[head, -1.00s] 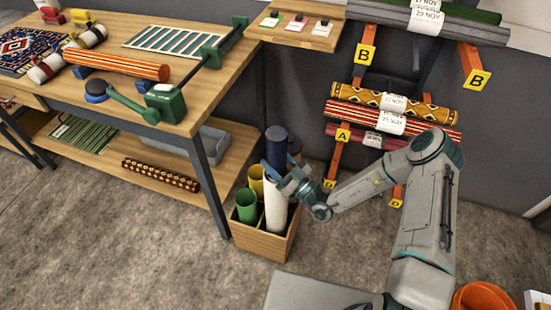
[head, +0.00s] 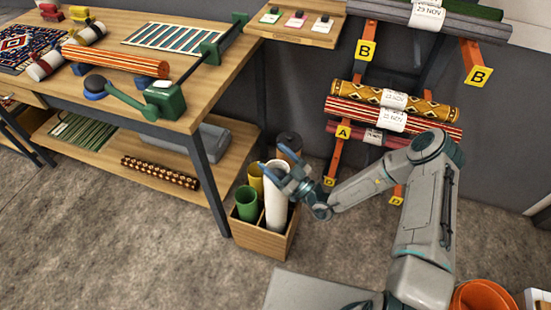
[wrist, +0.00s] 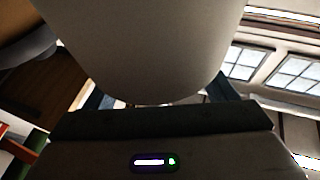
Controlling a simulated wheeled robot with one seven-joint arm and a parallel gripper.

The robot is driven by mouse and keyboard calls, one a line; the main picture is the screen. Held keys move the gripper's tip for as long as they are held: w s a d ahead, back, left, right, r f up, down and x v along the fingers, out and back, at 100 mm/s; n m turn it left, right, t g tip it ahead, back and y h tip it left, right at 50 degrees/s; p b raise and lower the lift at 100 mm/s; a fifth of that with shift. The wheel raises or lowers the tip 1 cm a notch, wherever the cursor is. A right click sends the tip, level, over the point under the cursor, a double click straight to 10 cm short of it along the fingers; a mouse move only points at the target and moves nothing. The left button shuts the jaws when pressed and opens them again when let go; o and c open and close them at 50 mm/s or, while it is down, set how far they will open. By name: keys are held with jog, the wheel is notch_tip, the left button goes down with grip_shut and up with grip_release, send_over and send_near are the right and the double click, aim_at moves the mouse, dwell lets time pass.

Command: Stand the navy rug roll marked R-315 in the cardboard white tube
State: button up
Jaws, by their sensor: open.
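The white tube (head: 276,205) stands upright in a wooden crate (head: 262,241). My gripper (head: 278,172) is open at the upper part of this tube, with its blue fingers to either side. In the wrist view, a broad pale cylinder, apparently the white tube (wrist: 150,45), fills the space between the fingers. I cannot tell whether the fingers touch it. The navy rug roll does not show in either view now, and no R-315 mark can be read. The inside of the white tube is hidden.
A workbench (head: 215,75) stands close on the left. A rack of rolled rugs (head: 394,98) stands behind my arm.

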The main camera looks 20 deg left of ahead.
jog(key=b+v, duration=0.1)
jog(key=v, duration=1.2)
jog(key=shift+d, duration=0.25)
jog(key=shift+f, duration=0.1)
jog(key=s+d+r+n+g+h+p, duration=0.1)
jog(key=s+r+n+g+h, duration=0.3)
jog(key=n, duration=0.7)
jog(key=s+d+r+n+g+h+p, duration=0.1)
jog(key=s+d+r+n+g+h, duration=0.1)
jog(key=r+n+g, duration=0.7)
jog(key=s+d+r+n+g+h+p, duration=0.1)
jog(key=s+r+n+g+h, duration=0.25)
jog(key=n, duration=0.95)
jog(key=s+d+r+n+t+h+p, duration=0.1)
jog(key=d+r+n+t+h, duration=0.4)
jog(key=n, duration=0.7)
jog(key=s+d+r+n+t+h+p, duration=0.1)
jog(key=s+d+r+n+t+h, duration=0.2)
jog(key=d+r+n, duration=0.6)
jog(key=shift+s+d+r+n+t+h+p, duration=0.35)
jog(key=shift+r+n+t+h, duration=0.95)
jog(key=shift+n, duration=1)
